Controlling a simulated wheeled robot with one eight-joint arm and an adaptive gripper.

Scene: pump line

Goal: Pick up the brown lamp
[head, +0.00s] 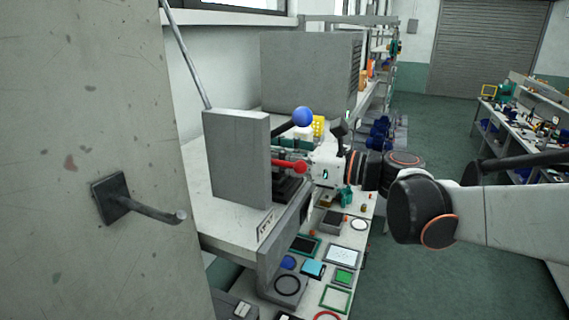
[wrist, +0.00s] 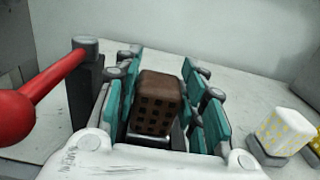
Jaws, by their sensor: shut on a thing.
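The brown lamp (wrist: 152,112) is a blocky brown piece with a grid of dark square holes, in the middle of the wrist view. My gripper (wrist: 160,82) has teal and grey fingers on both sides of it and is shut on it. In the head view my gripper (head: 289,146) reaches in over the bench from the right, behind a grey upright block. The brown lamp cannot be made out there. I cannot tell whether the lamp touches the bench or is raised.
A red-balled lever (wrist: 60,75) stands close at the gripper's left in the wrist view. A white-and-yellow lamp (wrist: 282,132) sits to the right. In the head view, a grey block (head: 236,158) and blue-balled lever (head: 302,117) are near. Shelves below the bench hold several parts.

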